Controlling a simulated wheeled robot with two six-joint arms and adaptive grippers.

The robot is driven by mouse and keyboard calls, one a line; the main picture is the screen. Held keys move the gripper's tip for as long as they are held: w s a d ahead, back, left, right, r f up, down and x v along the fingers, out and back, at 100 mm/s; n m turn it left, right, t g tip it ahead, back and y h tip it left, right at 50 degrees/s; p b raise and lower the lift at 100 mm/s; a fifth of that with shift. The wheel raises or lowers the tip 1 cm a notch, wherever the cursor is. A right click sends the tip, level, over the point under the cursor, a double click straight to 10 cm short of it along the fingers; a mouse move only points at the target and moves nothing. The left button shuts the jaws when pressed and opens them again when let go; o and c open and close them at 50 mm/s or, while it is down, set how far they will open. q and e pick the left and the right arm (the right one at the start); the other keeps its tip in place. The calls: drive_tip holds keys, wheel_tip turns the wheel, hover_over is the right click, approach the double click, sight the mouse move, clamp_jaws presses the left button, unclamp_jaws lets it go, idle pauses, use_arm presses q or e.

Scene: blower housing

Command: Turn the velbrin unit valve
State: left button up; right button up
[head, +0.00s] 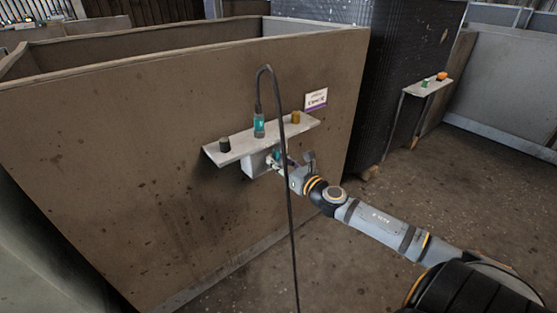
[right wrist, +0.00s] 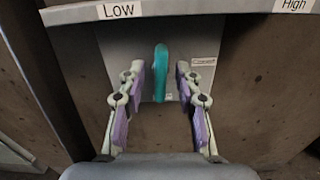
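A teal lever (right wrist: 160,72) stands upright on a grey box (right wrist: 118,48) under a shelf edge in the right wrist view. The shelf edge is marked Low at left and High at right. My right gripper (right wrist: 160,82) is open, with its purple-padded fingers on either side of the lever and gaps on both sides. In the head view my right gripper (head: 279,161) is at the box (head: 254,164) under the shelf, and its fingers are small there. I cannot confirm the velbrin name on any label. My left gripper is not in view.
A sign (head: 315,98) is above. Another shelf (head: 428,88) stands at right. Floor is clear.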

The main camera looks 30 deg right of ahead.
clamp_jaws()
drive_tip(key=shift+m, duration=0.3)
drive_tip(key=m, duration=1.6)
drive_tip(key=shift+d+f, duration=0.15)
drive_tip(key=shift+f, duration=0.05)
drive_tip(key=shift+m, duration=0.4)
